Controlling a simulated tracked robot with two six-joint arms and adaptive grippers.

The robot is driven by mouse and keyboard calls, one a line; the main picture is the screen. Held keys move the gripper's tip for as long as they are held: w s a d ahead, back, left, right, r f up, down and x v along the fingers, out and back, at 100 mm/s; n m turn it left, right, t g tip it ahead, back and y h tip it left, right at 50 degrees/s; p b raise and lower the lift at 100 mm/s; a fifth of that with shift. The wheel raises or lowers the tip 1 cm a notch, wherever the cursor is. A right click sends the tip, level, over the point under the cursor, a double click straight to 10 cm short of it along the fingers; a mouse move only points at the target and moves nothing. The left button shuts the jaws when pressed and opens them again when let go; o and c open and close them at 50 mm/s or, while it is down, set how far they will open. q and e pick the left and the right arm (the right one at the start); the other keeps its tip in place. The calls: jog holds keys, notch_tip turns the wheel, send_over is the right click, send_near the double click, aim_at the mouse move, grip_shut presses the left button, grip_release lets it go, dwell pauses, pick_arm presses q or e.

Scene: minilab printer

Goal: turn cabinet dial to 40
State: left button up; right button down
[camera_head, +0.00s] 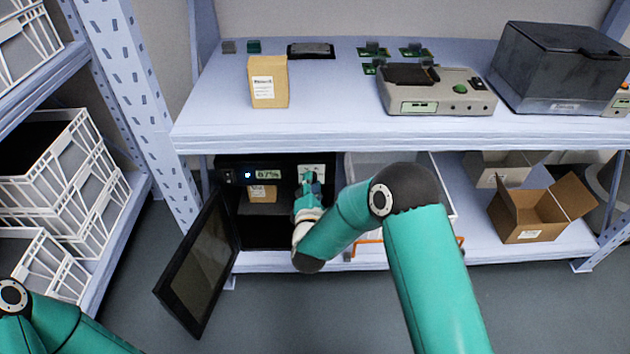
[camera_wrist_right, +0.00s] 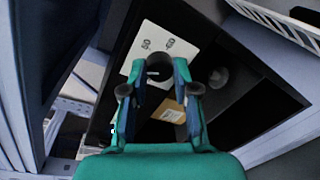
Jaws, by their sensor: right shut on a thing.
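The black cabinet (camera_head: 228,176) stands on the lower shelf with its dark-windowed door (camera_head: 203,265) swung open to the left. Its display (camera_head: 264,174) seems to read 67%. The dial (camera_wrist_right: 158,66) is dark and round and sits by a white panel, which shows in the head view (camera_head: 313,168). My right gripper (camera_head: 311,184) is at that panel, and in the wrist view its fingers (camera_wrist_right: 158,80) are shut around the dial. The gripper hides the dial in the head view. Only part of my left arm shows at lower left; its gripper is out of view.
A small carton (camera_head: 262,193) is inside the cabinet. A pale bin (camera_head: 380,165) stands right of it, with an open cardboard box (camera_head: 530,215) farther right. The upper shelf (camera_head: 330,125) overhangs the cabinet and holds a carton (camera_head: 268,82) and a grey device (camera_head: 437,92).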

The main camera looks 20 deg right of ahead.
jog(key=shift+a+f+n, duration=0.1)
jog(key=shift+a+n, duration=0.1)
jog(key=shift+n, duration=0.3)
jog(key=c, duration=0.9)
grip_release()
jog(key=shift+w+f, duration=0.1)
jog(key=shift+f, duration=0.05)
jog(key=shift+o, duration=0.2)
jog(key=shift+d, duration=0.1)
jog(key=v, duration=1.2)
jog(key=shift+f, duration=0.1)
